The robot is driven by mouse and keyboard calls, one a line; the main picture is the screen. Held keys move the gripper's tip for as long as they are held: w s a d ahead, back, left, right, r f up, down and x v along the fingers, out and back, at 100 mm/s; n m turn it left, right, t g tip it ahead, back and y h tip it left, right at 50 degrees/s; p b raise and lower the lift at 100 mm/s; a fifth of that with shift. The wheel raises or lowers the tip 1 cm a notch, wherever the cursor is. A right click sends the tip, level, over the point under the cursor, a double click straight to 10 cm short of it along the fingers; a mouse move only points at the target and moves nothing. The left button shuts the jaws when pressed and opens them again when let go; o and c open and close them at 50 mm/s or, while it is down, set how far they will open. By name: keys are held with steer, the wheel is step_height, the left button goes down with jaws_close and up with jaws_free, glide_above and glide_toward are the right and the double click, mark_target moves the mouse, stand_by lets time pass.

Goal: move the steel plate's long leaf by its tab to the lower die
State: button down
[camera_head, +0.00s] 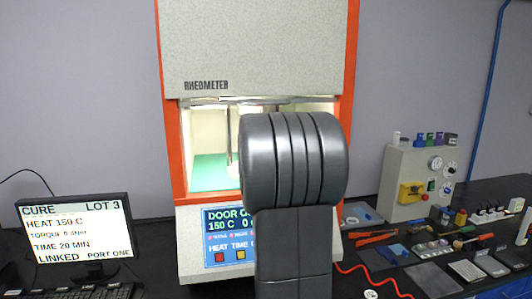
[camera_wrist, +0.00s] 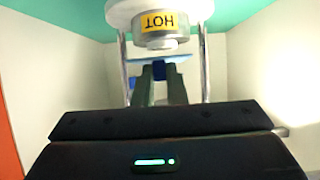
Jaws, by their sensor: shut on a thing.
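My gripper (camera_wrist: 160,76) is inside the rheometer chamber. In the wrist view its two dark fingers are shut on a small dark blue piece, which seems to be the tab (camera_wrist: 158,71) of the steel plate's long leaf. A thin pale blue-grey edge, seemingly the leaf (camera_wrist: 136,60), runs crosswise beyond the fingertips. The lower die (camera_wrist: 160,42) appears to be the round grey block with a yellow HOT label; the label is upside down in this view. The leaf's edge lies close to the die face; I cannot tell whether they touch. In the head view my arm hides gripper, leaf and die.
The open rheometer (camera_head: 255,50) has an orange frame and a green chamber floor (camera_head: 207,172). Bright posts (camera_wrist: 205,65) flank the die. Chamber walls stand close on both sides. A monitor (camera_head: 78,232) stands left; a control box (camera_head: 408,180) and several tools lie right.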

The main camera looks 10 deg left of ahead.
steer(key=shift+w+a+p, duration=0.45)
steer(key=shift+w+p, duration=0.15)
steer(key=shift+w, duration=0.5)
steer(key=shift+w+a+p, duration=0.4)
steer(key=shift+w+p, duration=0.2)
steer(key=shift+w, duration=0.5)
steer(key=shift+w+a+p, duration=0.45)
steer(key=shift+w+p, duration=0.15)
steer(key=shift+w, duration=0.5)
steer(key=shift+f+b, duration=1.1)
steer(key=shift+f, duration=0.25)
steer(key=c, duration=1.4)
jaws_free()
steer(key=shift+s+d+f+b, duration=0.15)
steer(key=shift+s+b, duration=0.2)
steer(key=shift+b, duration=0.05)
steer(key=s+d+b, duration=0.1)
steer(key=s, duration=0.2)
steer(key=s+d+b, duration=0.1)
steer(key=s+b, duration=0.1)
steer(key=s, duration=0.2)
steer(key=s+d+r+b, duration=0.1)
steer(key=s+d+b, duration=0.1)
steer(key=s, duration=0.1)
steer(key=shift+s+r, duration=0.1)
steer(key=shift+s, duration=0.1)
